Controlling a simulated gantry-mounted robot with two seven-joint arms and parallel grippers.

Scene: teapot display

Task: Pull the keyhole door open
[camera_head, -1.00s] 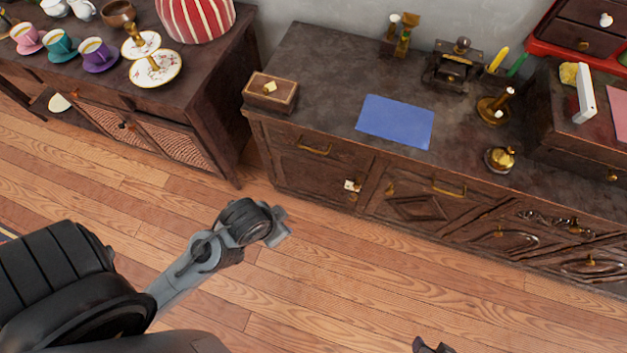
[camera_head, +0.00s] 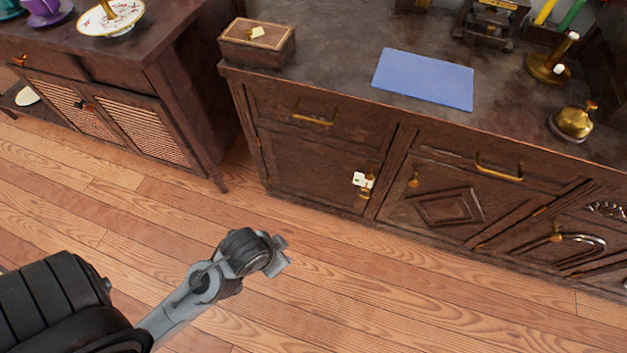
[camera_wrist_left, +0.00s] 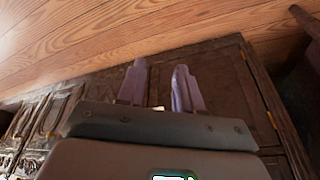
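The keyhole door (camera_head: 305,172) is the left door of the dark wooden cabinet and looks closed. A small white plate (camera_head: 362,180) with brass parts sits at its right edge. My left gripper (camera_head: 278,262) is in front of and below the door in the head view, apart from it. In the left wrist view its two pale fingers (camera_wrist_left: 160,80) are spread with a gap and nothing held. There the dark door panel (camera_wrist_left: 225,98) lies beyond them, and a small pale spot shows low between the fingers. My right gripper is out of view.
A drawer with a brass handle (camera_head: 314,119) is above the door. A carved door (camera_head: 447,205) adjoins at right. A wooden box (camera_head: 257,45), blue mat (camera_head: 423,79) and brass bell (camera_head: 573,122) stand on top. The wooden floor (camera_head: 400,290) in front is clear.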

